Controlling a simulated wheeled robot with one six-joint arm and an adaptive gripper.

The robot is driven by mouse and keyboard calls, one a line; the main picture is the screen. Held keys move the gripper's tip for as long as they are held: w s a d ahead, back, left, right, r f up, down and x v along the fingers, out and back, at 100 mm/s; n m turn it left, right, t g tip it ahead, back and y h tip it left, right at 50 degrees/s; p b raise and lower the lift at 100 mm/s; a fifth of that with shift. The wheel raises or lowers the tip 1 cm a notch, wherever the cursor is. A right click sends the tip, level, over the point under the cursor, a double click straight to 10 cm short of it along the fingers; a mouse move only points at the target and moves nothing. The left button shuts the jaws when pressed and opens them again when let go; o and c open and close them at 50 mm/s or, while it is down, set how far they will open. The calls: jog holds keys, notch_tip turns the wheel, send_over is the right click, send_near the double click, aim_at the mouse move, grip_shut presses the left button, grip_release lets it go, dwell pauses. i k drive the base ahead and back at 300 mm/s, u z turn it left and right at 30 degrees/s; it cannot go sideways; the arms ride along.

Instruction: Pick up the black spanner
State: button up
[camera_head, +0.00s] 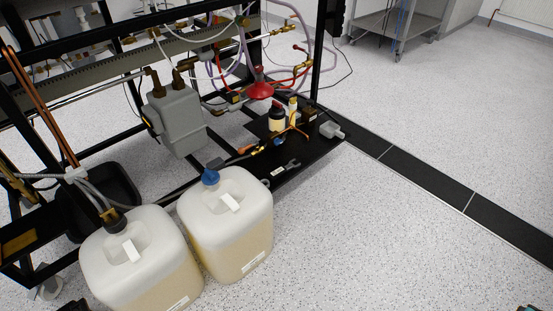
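A dark grey spanner (281,170) lies on the low black shelf (309,153) of the rig, near the shelf's front edge. It looks like the black spanner, though it is small here and its exact colour is hard to tell. Its open jaw points to the right, and its other end is close to the blue-capped canister.
Two large canisters, one blue-capped (237,232) and one dark-capped (140,267), stand on the floor left of the spanner. A grey metal unit (178,122), hoses and a red funnel-like part (259,90) crowd the rig. The speckled floor (390,235) to the right is clear.

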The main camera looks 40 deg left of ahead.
aim_at(278, 174)
jog(key=u, duration=0.75)
jog(key=i, duration=1.05)
jog(key=u, duration=1.45)
jog(key=i, duration=0.45)
jog(key=u, duration=0.35)
